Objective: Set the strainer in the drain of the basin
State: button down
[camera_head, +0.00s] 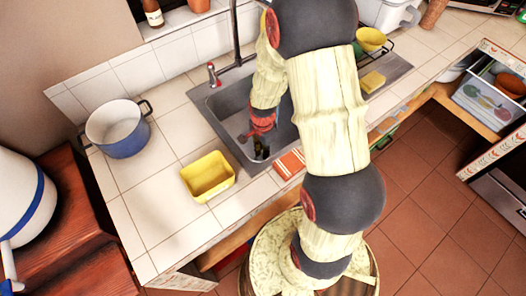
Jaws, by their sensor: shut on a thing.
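The grey metal basin (226,105) is set in the white tiled counter. My gripper (262,150) reaches down into the basin, near its front wall. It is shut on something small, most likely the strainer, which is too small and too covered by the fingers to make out. A small dark round spot, perhaps the drain (242,138), shows on the basin floor just left of my gripper. I cannot tell whether the strainer touches the floor. My arm hides the right part of the basin.
A blue pot (118,130) stands left. The faucet (237,45) rises behind the basin. A yellow sponge (373,81) and a bowl (370,40) are on the right.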

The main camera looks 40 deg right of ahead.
jog(key=c, duration=1.8)
grip_release()
jog(key=shift+f, duration=0.1)
jog(key=a+r+n+t+p, duration=0.1)
jog(key=a+r+n+p, duration=0.15)
jog(key=r, duration=0.95)
jog(key=a+r+n+t+p, duration=0.1)
jog(key=r+n+p, duration=0.15)
jog(key=r, duration=0.85)
jog(key=s+a+r+n+t, duration=0.1)
jog(key=s+a+r+n, duration=0.1)
jog(key=s+r+n, duration=0.2)
jog(key=s+a+r+n+t, duration=0.1)
jog(key=s+a+r+n, duration=0.2)
jog(key=r, duration=0.3)
jog(key=s+a+r+n+t, duration=0.1)
jog(key=s+a+r+n, duration=0.2)
jog(key=s+r+n, duration=0.2)
jog(key=shift+s+a+r+t+b, duration=0.15)
jog(key=shift+a+r+t+b, duration=0.15)
jog(key=shift+r, duration=0.3)
